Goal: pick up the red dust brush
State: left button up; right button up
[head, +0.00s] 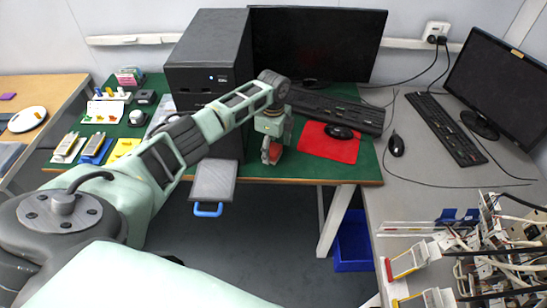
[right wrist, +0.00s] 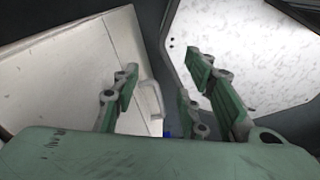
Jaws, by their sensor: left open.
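The red dust brush (head: 266,155) appears as a small red shape on the green desk mat near the front edge, just right of the black computer tower. My left gripper (head: 272,141) points down at it from above and is open. It covers part of the brush, and I cannot tell whether the fingers touch it. My right gripper (right wrist: 165,78) shows only in the right wrist view, open, with nothing between its fingers.
A red mouse pad (head: 313,146) with a black mouse lies right of the left gripper. A black keyboard (head: 345,112) and the computer tower (head: 205,75) stand close by. A grey tray with a blue handle (head: 209,209) sits in front. A white drawer front (right wrist: 75,80) shows beside the right gripper.

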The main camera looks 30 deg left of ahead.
pick_arm(q)
jog(key=shift+f+b, duration=0.35)
jog(key=shift+f, duration=0.45)
jog(key=shift+w+r, duration=0.1)
pick_arm(e)
jog(key=shift+w+f, duration=0.2)
jog(key=shift+f, duration=0.6)
jog(key=shift+a, duration=0.1)
pick_arm(q)
jog(key=shift+c, duration=0.5)
jog(key=c, duration=1.3)
pick_arm(e)
jog(key=shift+a, duration=0.2)
pick_arm(q)
jog(key=shift+r, duration=0.15)
